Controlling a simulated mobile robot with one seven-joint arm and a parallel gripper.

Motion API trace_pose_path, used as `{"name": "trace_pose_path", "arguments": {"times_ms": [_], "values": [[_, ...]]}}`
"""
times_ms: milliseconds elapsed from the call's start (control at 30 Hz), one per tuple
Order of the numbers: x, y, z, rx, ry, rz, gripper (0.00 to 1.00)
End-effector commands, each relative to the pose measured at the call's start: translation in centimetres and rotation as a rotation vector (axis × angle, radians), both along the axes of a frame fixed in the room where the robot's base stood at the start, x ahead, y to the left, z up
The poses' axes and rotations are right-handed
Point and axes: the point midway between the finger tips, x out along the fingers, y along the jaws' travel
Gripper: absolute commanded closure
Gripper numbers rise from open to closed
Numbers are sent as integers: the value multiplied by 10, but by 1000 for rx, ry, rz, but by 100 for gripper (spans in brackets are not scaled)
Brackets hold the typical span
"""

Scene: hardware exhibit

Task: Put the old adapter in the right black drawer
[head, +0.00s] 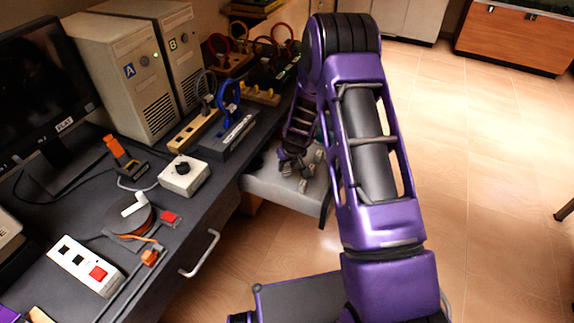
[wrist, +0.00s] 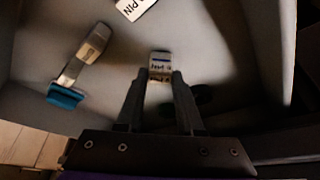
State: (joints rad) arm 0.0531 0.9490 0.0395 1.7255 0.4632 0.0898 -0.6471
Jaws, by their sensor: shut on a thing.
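My gripper (head: 297,168) is low over an open drawer (head: 262,190) at the right end of the dark bench. In the wrist view the fingers (wrist: 160,80) are shut on a small pale labelled piece (wrist: 160,60), which I take for the old adapter; its label is too small to read. It is inside or just above the grey drawer interior (wrist: 215,35). I cannot tell whether it touches the floor of the drawer. The gripper hides part of the drawer in the head view.
In the drawer lie a metal connector with a blue end (wrist: 80,65) and a white piece marked PIN (wrist: 133,7). A closed drawer with a handle (head: 200,254) is to the left. Computer towers (head: 125,75) and cable stands (head: 228,125) crowd the bench.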

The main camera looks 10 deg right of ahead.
Motion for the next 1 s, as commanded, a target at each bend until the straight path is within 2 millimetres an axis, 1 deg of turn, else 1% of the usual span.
{"name": "trace_pose_path", "arguments": {"times_ms": [67,100,233,500,667,767,1000], "values": [[0,0,-4,0,0,0,100],[0,0,-2,0,0,0,57],[0,0,-2,0,1,0,34],[0,0,-2,0,1,0,34],[-1,0,7,0,-1,0,34],[-7,-1,23,0,-2,0,34],[-27,-4,71,-1,-3,1,34]]}}
